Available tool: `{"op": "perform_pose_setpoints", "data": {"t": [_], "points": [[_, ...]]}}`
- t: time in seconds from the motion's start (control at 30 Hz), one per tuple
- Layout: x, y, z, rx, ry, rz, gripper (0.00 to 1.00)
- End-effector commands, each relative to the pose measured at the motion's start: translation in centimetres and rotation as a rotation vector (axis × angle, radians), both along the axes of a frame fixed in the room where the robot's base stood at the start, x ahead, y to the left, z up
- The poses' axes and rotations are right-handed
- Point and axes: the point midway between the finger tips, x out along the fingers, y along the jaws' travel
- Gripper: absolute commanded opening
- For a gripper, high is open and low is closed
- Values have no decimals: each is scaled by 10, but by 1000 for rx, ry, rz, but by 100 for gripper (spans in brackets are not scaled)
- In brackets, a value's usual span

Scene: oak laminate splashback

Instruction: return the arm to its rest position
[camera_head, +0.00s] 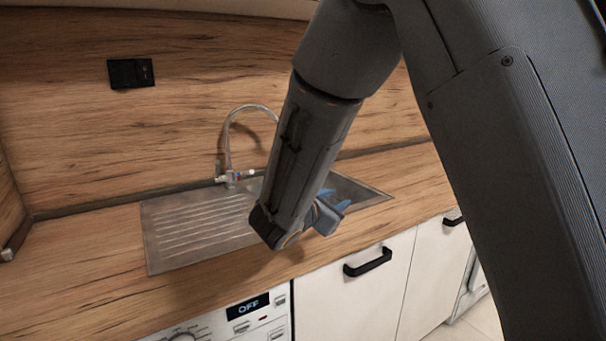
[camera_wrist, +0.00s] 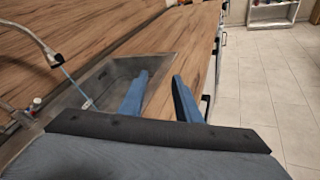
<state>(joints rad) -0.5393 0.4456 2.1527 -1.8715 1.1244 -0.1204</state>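My arm reaches down across the middle of the head view, over the front of the counter by the sink. My gripper (camera_head: 333,203) is at its end, partly hidden behind the arm's last link. In the wrist view my gripper (camera_wrist: 160,88) shows two blue fingers standing apart, with only counter and sink edge between them. It is open and holds nothing. It appears to be above the counter and sink edge; whether it touches anything cannot be told.
A steel sink with drainboard (camera_head: 195,228) is set in the oak counter (camera_head: 85,258), with a curved tap (camera_head: 229,150) behind. Below are a washing machine (camera_head: 235,318) reading OFF and white cabinets (camera_head: 365,300) with black handles. The wrist view shows open tiled floor (camera_wrist: 262,85) at right.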

Motion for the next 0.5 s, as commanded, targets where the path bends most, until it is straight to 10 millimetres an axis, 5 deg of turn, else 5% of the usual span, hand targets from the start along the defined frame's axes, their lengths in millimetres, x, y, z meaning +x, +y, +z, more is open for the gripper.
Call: {"op": "perform_pose_setpoints", "data": {"t": [0.03, 0.2, 0.33, 0.5], "points": [[-14, -31, -10, 59, 32, -92, 30], [-83, -113, -53, 310, 132, -434, 30], [-144, -148, -85, 525, 174, -695, 30], [-217, -161, -118, 825, 173, -1034, 30]]}}
